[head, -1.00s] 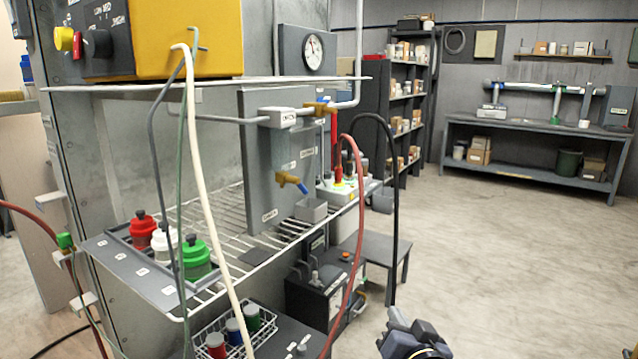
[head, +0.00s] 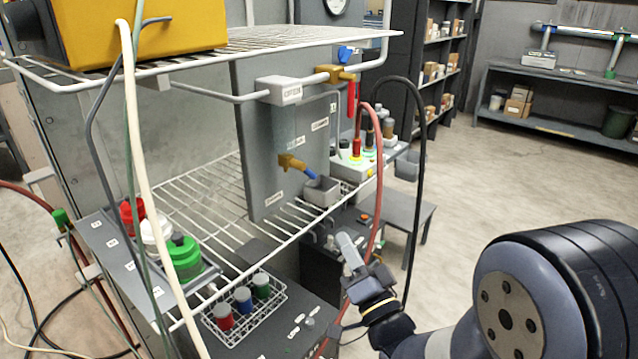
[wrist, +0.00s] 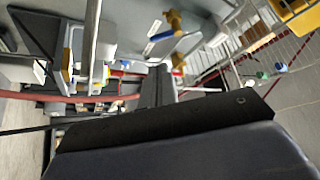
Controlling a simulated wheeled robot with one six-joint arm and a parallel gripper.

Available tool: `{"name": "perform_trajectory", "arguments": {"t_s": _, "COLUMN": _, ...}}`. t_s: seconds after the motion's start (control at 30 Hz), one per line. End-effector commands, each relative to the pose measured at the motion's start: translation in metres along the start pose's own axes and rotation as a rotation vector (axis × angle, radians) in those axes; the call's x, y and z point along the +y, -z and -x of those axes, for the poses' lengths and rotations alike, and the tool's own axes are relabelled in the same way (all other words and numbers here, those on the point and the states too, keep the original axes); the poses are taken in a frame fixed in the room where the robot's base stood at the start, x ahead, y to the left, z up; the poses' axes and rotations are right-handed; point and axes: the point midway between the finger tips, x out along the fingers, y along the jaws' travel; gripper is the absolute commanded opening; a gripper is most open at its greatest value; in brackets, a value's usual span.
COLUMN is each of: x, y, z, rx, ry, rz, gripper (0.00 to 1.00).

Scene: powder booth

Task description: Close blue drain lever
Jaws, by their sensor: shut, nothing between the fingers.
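The blue drain lever (head: 310,173) sits on the lower brass valve (head: 291,162) at the foot of a grey upright panel (head: 263,150). It slants down to the right above a small grey cup (head: 322,194). In the wrist view, a blue lever (wrist: 160,36) shows beside brass fittings, above the fingers; I take it for the same one. My gripper (head: 347,246) is shut and empty, below and right of the lever in the head picture, and apart from it. In the wrist view my gripper (wrist: 158,85) points up toward the fittings.
An upper brass valve (head: 337,73) has a blue handle, with a red lever (head: 351,100) close by. Red and black hoses (head: 421,150) hang right of the panel. A black box (head: 335,240) stands below; open floor lies right.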

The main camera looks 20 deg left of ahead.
Motion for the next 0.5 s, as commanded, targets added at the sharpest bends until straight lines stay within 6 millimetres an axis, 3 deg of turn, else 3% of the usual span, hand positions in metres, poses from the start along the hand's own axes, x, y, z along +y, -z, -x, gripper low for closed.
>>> {"name": "perform_trajectory", "arguments": {"t_s": 0.27, "x": -0.001, "y": 0.001, "z": -0.01, "rx": 0.001, "ry": 0.0, "rz": 0.002, "gripper": 0.0}}
{"name": "perform_trajectory", "arguments": {"t_s": 0.5, "x": -0.002, "y": 0.002, "z": -0.054, "rx": 0.0, "ry": 0.001, "rz": 0.002, "gripper": 0.0}}
